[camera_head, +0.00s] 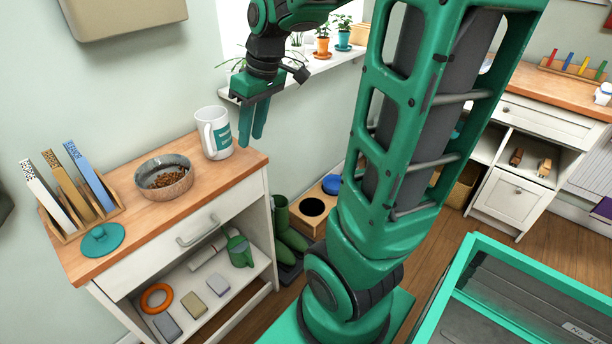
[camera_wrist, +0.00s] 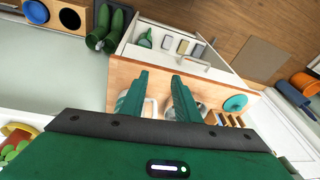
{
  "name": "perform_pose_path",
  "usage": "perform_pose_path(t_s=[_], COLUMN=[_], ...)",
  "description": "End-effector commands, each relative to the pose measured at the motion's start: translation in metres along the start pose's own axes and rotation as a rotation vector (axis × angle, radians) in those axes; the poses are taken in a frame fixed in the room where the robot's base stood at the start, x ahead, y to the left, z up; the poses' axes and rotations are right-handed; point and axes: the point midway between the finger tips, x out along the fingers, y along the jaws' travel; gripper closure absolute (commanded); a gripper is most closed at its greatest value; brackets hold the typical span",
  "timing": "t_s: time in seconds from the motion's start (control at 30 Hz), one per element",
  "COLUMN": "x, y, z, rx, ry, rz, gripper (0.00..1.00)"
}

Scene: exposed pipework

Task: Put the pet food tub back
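A round metal bowl of brown kibble (camera_head: 164,178), the likely pet food tub, sits on the wooden top of the white cabinet. It is partly hidden behind a finger in the wrist view (camera_wrist: 201,106). A wooden stand (camera_head: 328,187) on the floor has one dark round opening and a blue round piece beside it; the stand also shows in the wrist view (camera_wrist: 53,8). My gripper (camera_head: 253,135) points down, up and to the right of the bowl, near the window sill. Its two fingers (camera_wrist: 160,80) are apart with nothing held between them.
A white mug (camera_head: 214,133) stands beside the bowl at the counter's back end. A file rack (camera_head: 84,205) and a teal disc (camera_head: 102,240) are at the left. Green boots (camera_head: 289,228) stand between cabinet and stand. A teal-rimmed bin (camera_head: 470,262) is at lower right.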

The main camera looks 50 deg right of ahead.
Motion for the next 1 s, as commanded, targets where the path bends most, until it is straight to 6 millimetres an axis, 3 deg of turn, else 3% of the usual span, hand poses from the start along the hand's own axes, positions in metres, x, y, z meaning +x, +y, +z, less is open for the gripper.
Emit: perform_pose_path(t_s=[0.03, 0.2, 0.3, 0.4, 0.53, 1.0], x=[-0.002, -0.001, 0.000, 0.001, 0.002, 0.002], y=[-0.006, -0.019, -0.025, -0.029, -0.030, -0.030], z=[0.031, 0.122, 0.162, 0.187, 0.200, 0.199], rx=[0.101, 0.437, 0.579, 0.670, 0.718, 0.719], ry=[-0.029, -0.126, -0.165, -0.188, -0.201, -0.201], rz=[0.018, 0.089, 0.125, 0.150, 0.164, 0.164], gripper=[0.71, 0.71, 0.71, 0.71, 0.71, 0.71])
